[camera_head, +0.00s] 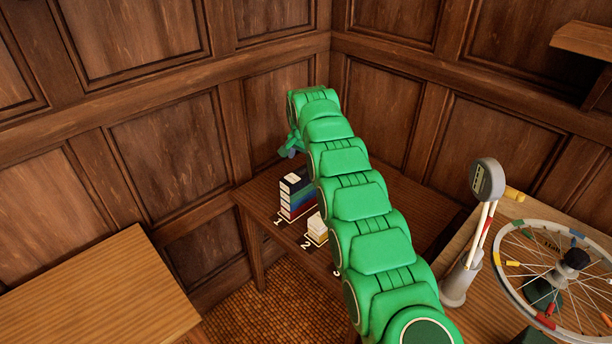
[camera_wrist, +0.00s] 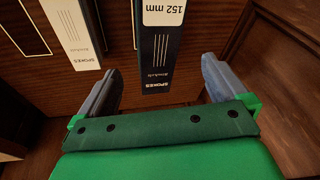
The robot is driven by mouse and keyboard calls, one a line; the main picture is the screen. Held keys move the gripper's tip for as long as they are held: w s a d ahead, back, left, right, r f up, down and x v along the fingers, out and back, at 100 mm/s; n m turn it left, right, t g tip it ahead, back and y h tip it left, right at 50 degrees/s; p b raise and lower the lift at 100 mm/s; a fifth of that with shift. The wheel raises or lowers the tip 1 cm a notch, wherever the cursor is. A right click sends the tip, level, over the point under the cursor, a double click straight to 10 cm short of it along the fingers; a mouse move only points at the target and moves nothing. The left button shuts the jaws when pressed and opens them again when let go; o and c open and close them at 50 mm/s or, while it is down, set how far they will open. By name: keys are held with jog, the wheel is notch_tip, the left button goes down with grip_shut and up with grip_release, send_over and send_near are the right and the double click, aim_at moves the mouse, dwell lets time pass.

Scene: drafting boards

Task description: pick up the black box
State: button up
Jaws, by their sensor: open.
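In the wrist view a dark, near-black box (camera_wrist: 163,45) with a white "152 mm" label and a "SPOKES" band is ahead of my gripper (camera_wrist: 160,66). My gripper is open, with one blue-grey finger at each side of the view, and nothing is clamped between them. The box lies in line with the gap; how far ahead it is I cannot tell. In the head view my gripper (camera_head: 291,148) is above and close to a group of dark, blue, green and red boxes (camera_head: 297,196) by the number 1. My arm partly covers this area.
A pale box (camera_head: 317,229) stands by number 2 on the wooden table (camera_head: 262,192). In the wrist view a white-labelled box (camera_wrist: 72,32) is left of the dark one. A spoked wheel (camera_head: 560,272) and a grey-headed stand (camera_head: 470,235) are at right. Panelled walls close the corner.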

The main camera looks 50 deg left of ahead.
aim_at(307, 171)
jog(key=shift+d+x, duration=0.2)
jog(key=shift+x, duration=3.55)
jog(key=c, duration=1.4)
jog(key=shift+r, duration=1.5)
jog(key=shift+s+d+r, duration=0.1)
jog(key=shift+d+r, duration=0.1)
jog(key=shift+r, duration=0.2)
